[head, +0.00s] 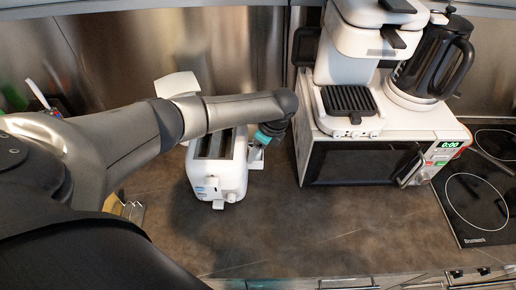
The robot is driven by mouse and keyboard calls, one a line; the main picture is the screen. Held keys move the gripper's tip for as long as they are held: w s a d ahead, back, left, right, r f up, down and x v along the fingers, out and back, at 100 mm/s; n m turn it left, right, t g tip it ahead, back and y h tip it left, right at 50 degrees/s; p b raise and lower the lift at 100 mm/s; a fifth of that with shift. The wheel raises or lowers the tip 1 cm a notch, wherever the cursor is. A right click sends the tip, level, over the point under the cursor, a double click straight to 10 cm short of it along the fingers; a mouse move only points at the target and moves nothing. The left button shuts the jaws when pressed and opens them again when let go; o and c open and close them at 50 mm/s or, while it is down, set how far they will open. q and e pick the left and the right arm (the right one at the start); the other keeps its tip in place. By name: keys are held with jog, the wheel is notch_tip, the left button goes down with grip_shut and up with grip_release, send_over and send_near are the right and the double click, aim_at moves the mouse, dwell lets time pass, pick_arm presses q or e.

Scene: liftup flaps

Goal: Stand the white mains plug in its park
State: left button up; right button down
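My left arm comes in from the left and crosses above the white toaster (217,175). Its wrist ends just right of the toaster, with a teal band there. My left gripper (257,154) is small and partly hidden under the wrist, pointing down beside the toaster's right side. I cannot tell whether it is open or shut, or whether the pale shape there is the white mains plug or a part of the gripper. I cannot make out the plug or its park for certain. My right gripper is not in view.
A white microwave (365,163) stands to the right, with a white coffee machine (351,75) and a black-handled kettle (437,58) on it. A black hob (480,190) lies at the far right. The counter (310,228) in front is clear. A metal wall closes the back.

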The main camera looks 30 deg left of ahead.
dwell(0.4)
pick_arm(q)
jog(key=v, duration=1.5)
jog(key=shift+d+r+p, duration=0.1)
jog(key=shift+r+p, duration=0.05)
jog(key=shift+p, duration=0.15)
